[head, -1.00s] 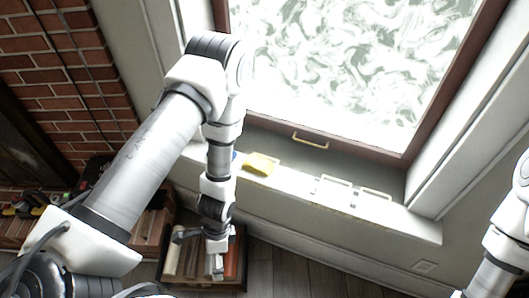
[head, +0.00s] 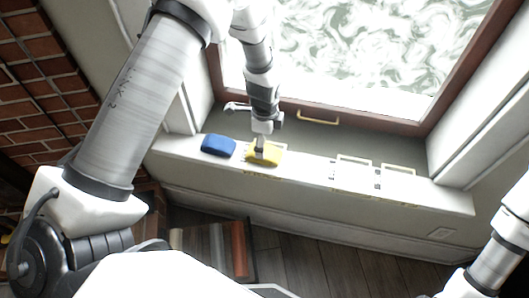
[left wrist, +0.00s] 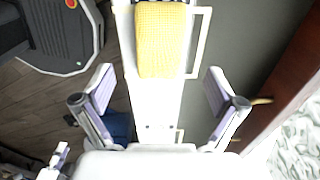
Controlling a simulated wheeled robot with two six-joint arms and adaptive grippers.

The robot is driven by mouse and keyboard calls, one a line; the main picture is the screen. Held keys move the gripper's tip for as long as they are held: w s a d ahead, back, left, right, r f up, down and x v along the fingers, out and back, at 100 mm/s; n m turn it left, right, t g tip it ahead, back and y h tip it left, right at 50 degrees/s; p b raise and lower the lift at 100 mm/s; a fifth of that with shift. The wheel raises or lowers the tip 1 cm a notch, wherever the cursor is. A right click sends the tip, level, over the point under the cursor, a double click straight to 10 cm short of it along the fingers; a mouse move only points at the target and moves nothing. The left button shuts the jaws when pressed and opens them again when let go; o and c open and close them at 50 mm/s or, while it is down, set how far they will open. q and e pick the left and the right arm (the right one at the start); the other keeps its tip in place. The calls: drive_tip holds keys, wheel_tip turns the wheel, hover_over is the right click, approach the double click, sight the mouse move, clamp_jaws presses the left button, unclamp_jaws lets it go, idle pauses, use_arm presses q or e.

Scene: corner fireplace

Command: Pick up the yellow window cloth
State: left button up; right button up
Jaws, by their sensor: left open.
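The yellow window cloth (head: 270,156) lies on the white window sill. It also shows at the top middle of the left wrist view (left wrist: 160,40), with a textured surface. My left gripper (head: 261,150) is over the sill at the cloth and covers part of it in the head view. In the left wrist view my left gripper (left wrist: 159,82) has its two fingers wide apart with nothing between them but sill. The cloth lies just beyond the fingertips. My right arm shows at the right edge of the head view, but its gripper is out of view.
A blue cloth (head: 218,145) lies on the sill left of the yellow one. Pale rectangular outlines (head: 353,170) mark the sill to the right. The window frame (head: 345,121) with a brass handle (head: 318,117) rises behind. A crate (head: 250,262) stands on the floor below.

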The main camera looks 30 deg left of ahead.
use_arm(q)
wheel_tip(320, 180, down, 4)
drive_tip(key=shift+s+a+f+p, duration=0.1)
drive_tip(key=shift+f+p, duration=0.05)
drive_tip(key=shift+p, duration=0.15)
drive_tip(key=c, duration=1.1)
drive_tip(key=shift+c, duration=0.2)
